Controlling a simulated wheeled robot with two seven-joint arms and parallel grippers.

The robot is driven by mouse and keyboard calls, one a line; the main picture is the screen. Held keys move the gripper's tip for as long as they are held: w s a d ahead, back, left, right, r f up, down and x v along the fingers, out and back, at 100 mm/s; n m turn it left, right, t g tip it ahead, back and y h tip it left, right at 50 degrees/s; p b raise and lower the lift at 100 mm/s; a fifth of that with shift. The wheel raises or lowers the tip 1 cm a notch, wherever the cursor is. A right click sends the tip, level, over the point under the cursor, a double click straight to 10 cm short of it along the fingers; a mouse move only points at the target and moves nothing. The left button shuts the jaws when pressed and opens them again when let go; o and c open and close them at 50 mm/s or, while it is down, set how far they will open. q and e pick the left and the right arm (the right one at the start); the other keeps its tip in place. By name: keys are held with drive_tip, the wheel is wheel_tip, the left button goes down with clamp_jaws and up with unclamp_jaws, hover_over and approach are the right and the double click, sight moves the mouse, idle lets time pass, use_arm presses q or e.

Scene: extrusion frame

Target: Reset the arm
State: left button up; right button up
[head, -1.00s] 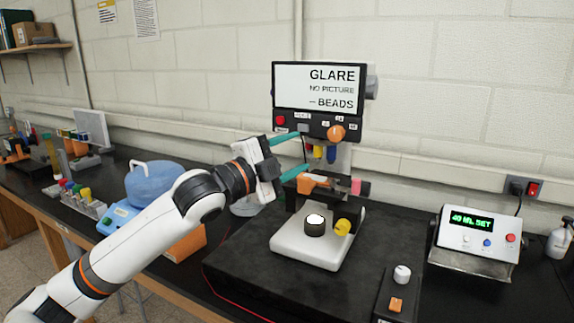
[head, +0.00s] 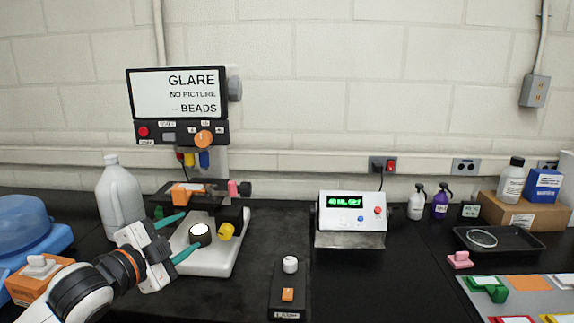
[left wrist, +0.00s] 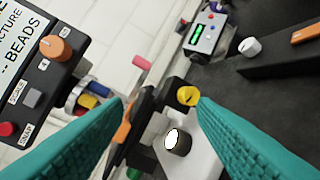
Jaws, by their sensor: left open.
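My left arm comes in from the lower left in the head view. My left gripper (head: 178,238) is open, its two teal fingers apart with nothing between them. It is just left of a white microscope-like stand (head: 228,258) with a black lamp housing (head: 201,235) glowing white on top and a yellow knob (head: 226,231). In the left wrist view the teal fingers frame the stand (left wrist: 205,158) and its yellow knob (left wrist: 188,95). I cannot tell whether a finger touches the stand. My right gripper is not in view.
A screen (head: 178,94) reading "GLARE NO PICTURE – BEADS" stands behind the stand. A white jug (head: 121,200) is behind the gripper. A display box (head: 351,215) and small control box (head: 288,294) stand right. Black counter between the display box and bottles (head: 417,203) is clear.

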use_arm(q)
drive_tip(key=s+d+f+n+g+y, duration=0.1)
drive_tip(key=s+f+n+g+y, duration=0.3)
drive_tip(key=f, duration=0.7)
drive_tip(key=s+d+f+n+g+h, duration=0.1)
drive_tip(key=s+d+f+n, duration=0.15)
drive_tip(key=s+f, duration=0.6)
drive_tip(key=s+a+f+n+g+y, duration=0.1)
drive_tip(key=s+f+n+g, duration=0.3)
drive_tip(key=s+f, duration=0.45)
drive_tip(key=s+a+f+n+g+y, duration=0.15)
drive_tip(key=s+f+n+g, duration=0.35)
drive_tip(key=s, duration=0.6)
wheel_tip(320, 180, down, 25)
drive_tip(key=m+t, duration=0.1)
drive_tip(key=m, duration=0.1)
drive_tip(key=s+a+f+g, duration=0.1)
drive_tip(key=s+a+f, duration=0.1)
drive_tip(key=s+f, duration=1.5)
drive_tip(key=shift+a+f, duration=0.35)
drive_tip(key=shift+y, duration=0.25)
